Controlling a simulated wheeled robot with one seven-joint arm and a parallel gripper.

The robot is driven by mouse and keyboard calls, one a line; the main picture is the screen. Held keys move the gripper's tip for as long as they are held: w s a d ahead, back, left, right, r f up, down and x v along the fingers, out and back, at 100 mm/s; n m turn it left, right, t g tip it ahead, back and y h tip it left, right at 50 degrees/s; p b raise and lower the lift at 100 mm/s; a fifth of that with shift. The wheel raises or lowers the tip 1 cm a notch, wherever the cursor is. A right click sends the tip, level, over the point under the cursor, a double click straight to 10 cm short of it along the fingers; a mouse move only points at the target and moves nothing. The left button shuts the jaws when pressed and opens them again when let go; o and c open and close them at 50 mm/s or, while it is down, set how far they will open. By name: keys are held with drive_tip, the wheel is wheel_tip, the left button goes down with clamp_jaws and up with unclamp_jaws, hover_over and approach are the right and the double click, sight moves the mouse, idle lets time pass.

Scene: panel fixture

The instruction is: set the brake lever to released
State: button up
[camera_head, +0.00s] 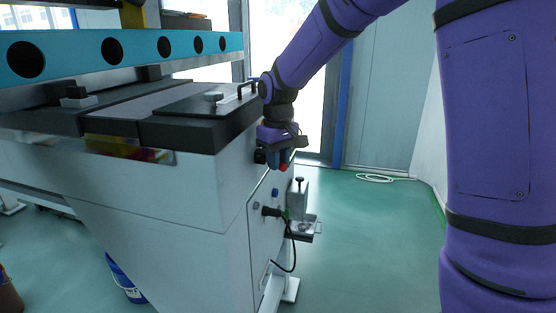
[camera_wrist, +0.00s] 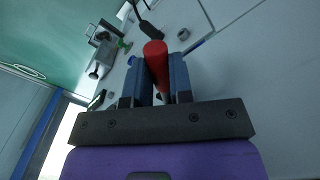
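The brake lever shows as a red rounded handle (camera_wrist: 156,62) between the two blue fingers of my gripper (camera_wrist: 160,75) in the wrist view. The fingers lie against both sides of the handle, with no clear gap, so my gripper looks shut on it. In the head view my gripper (camera_head: 279,160) hangs beside the end face of the white machine, and a small red tip (camera_head: 284,167) of the lever shows by the fingers. The lever's base and pivot are hidden, so its exact setting cannot be told.
The white machine's side panel (camera_head: 267,235) carries a black plug with a cable (camera_head: 270,211) and a small blue knob (camera_head: 275,192). A grey bracket (camera_head: 300,200) sticks out below my gripper. Green floor (camera_head: 370,240) is open to the right. A white hose coil (camera_head: 375,178) lies farther back.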

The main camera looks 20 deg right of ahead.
clamp_jaws()
drive_tip(key=w+d+n, duration=0.4)
drive_tip(key=w+n, duration=0.2)
drive_tip(key=n, duration=0.8)
drive_tip(key=shift+d, duration=0.15)
idle(0.4)
drive_tip(key=o, duration=0.6)
unclamp_jaws()
